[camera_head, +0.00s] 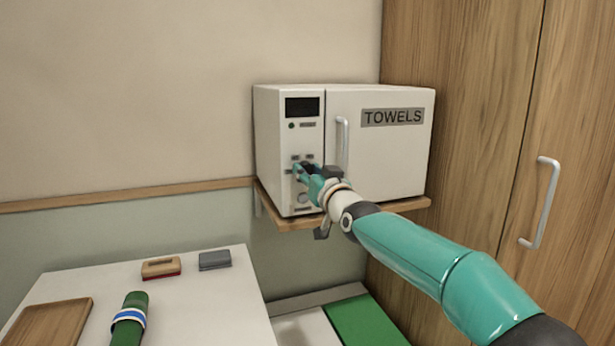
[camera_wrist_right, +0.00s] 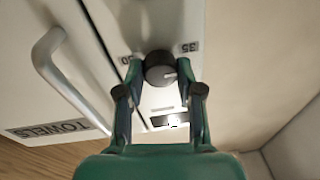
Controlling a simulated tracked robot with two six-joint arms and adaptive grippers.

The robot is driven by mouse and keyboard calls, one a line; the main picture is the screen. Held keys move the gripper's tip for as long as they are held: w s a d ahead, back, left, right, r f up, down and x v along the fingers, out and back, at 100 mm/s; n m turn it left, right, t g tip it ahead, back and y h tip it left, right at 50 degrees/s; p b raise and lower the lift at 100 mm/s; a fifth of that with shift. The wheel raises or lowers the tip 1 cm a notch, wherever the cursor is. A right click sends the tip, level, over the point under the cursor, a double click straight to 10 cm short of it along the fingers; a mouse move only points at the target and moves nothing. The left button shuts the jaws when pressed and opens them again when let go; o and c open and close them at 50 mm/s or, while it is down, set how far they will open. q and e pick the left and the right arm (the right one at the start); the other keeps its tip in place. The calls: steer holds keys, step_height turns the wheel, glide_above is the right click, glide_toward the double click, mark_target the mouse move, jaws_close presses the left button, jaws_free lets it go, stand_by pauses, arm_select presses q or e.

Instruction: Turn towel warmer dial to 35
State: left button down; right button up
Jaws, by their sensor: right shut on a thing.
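The towel warmer (camera_head: 385,160) is a white box on a wall shelf, with a TOWELS label on its door and a narrow control panel at left. In the head view my right gripper (camera_head: 303,172) is at this panel and hides the dial. In the right wrist view, which is upside down, the dark round dial (camera_wrist_right: 160,70) sits between the fingertips of my right gripper (camera_wrist_right: 160,88), which is shut on it. The dial's pale pointer mark faces right in that view. A 35 label (camera_wrist_right: 187,47) lies beside the dial. Another label opposite is partly hidden. My left gripper is not in view.
The warmer's door handle (camera_head: 342,147) stands close to my right gripper. A wooden shelf (camera_head: 405,205) carries the warmer. A wooden cabinet (camera_head: 470,120) is at right. A white table (camera_head: 200,310) at lower left holds a wooden tray (camera_head: 50,325), a green banded object (camera_head: 130,318) and small blocks.

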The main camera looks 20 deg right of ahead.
steer(key=shift+w+f+n, duration=0.1)
steer(key=shift+f+n, duration=0.2)
steer(key=shift+n, duration=0.4)
steer(key=shift+f+n, duration=0.25)
steer(key=shift+n, duration=0.45)
steer(key=o, duration=1.2)
steer(key=shift+r, duration=0.35)
steer(key=s, duration=0.4)
steer(key=s+d, duration=0.1)
steer(key=s, duration=0.3)
steer(key=s+f, duration=0.1)
steer(key=s, duration=0.3)
steer(key=shift+d, duration=0.25)
